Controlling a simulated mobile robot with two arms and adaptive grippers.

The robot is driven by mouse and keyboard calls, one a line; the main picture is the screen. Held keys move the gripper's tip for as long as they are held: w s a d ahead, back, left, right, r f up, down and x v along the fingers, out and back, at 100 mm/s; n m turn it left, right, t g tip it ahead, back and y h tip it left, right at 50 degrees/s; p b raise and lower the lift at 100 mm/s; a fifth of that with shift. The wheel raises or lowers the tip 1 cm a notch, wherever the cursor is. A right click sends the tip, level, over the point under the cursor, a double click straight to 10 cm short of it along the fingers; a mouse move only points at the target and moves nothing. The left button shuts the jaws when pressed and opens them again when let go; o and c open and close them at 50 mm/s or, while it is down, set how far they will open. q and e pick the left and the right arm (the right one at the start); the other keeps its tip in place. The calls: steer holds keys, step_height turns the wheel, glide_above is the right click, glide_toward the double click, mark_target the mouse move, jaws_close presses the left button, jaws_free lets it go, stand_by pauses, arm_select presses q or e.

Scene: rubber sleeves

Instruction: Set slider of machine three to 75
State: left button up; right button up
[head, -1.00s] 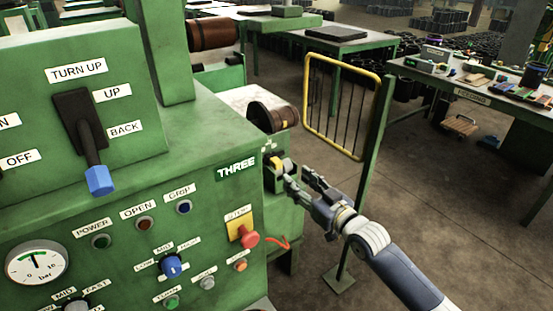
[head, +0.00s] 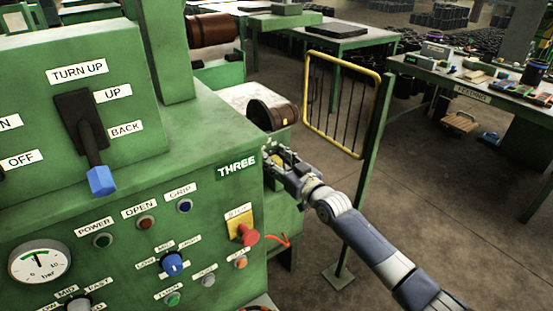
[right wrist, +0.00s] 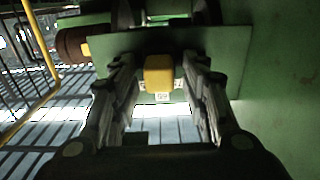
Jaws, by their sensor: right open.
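Machine three (head: 205,135) is the green machine with the "THREE" sign (head: 237,167). A yellow slider knob (right wrist: 158,72) stands on its side plate in the right wrist view. A small white number label (right wrist: 162,97) shows just below the knob, too small to read surely. My right gripper (head: 279,160) is at the machine's right side, just past the sign. Its open fingers stand on either side of the knob, with a gap visible on both sides. My left gripper is not in view.
A red stop button (head: 249,239) on a yellow plate sits on the front panel below the gripper. A yellow-framed guard (head: 342,105) and its green post (head: 374,170) stand right of the machine, close to my right arm. Open floor lies further right.

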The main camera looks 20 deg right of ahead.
steer(key=shift+c, duration=0.6)
jaws_close()
steer(key=shift+s+a+p, duration=0.2)
steer(key=shift+a+p, duration=0.25)
steer(key=shift+a, duration=0.15)
steer(key=shift+s+a+p, duration=0.15)
steer(key=shift+a+p, duration=0.25)
steer(key=shift+a, duration=0.2)
steer(key=shift+o, duration=0.6)
jaws_free()
steer(key=shift+a, duration=0.1)
